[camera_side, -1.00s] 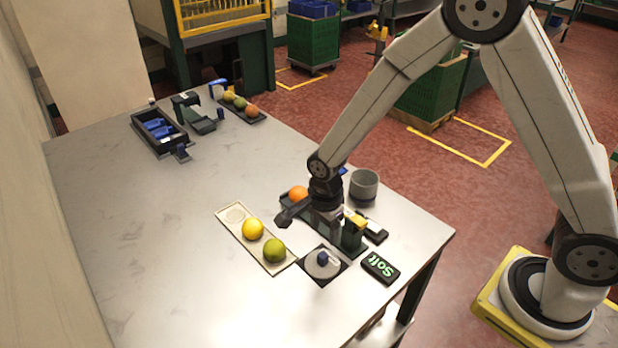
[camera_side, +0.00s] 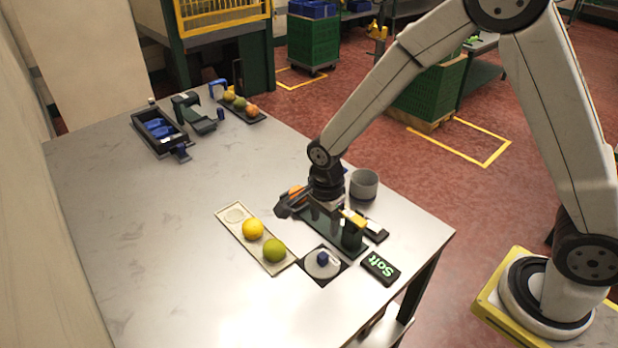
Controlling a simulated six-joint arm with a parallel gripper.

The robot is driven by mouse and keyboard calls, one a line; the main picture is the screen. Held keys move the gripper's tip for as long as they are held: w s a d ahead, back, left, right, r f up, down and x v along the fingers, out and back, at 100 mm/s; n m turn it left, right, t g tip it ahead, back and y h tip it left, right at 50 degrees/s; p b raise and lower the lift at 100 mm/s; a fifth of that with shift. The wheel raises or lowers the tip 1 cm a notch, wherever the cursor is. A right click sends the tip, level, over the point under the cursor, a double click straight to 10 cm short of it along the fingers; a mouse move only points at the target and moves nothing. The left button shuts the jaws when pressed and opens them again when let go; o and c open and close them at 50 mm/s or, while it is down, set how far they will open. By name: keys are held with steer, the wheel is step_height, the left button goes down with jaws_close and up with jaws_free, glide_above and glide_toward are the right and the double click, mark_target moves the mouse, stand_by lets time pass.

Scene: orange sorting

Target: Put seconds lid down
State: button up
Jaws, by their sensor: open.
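A round grey lid (camera_side: 316,269) with a blue knob (camera_side: 323,257) lies flat on a dark square mat (camera_side: 319,280) near the table's right corner. My gripper (camera_side: 289,207) is open, beyond the lid in the picture and apart from it. An orange (camera_side: 294,190) is partly hidden behind my gripper. An open grey round pot (camera_side: 364,185) stands just right of my wrist. I cannot tell whether the lid covers something beneath it.
A pale tray (camera_side: 229,213) holds a yellow fruit (camera_side: 253,229) and a green fruit (camera_side: 274,250). A dark green fixture (camera_side: 352,238) stands between my gripper and a "Soft" sign (camera_side: 380,268). A black bin (camera_side: 158,132) sits far left. The table's left middle is clear.

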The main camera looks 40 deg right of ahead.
steer(key=shift+d+r, duration=0.1)
steer(key=s+d+r+n+t, duration=0.2)
steer(key=s+d+r+n, duration=0.5)
steer(key=n, duration=1.1)
steer(key=s+d, duration=0.1)
steer(key=s, duration=0.2)
steer(key=shift+s+d+r+t, duration=0.15)
steer(key=shift+s+d+t, duration=0.15)
steer(key=shift+d, duration=0.1)
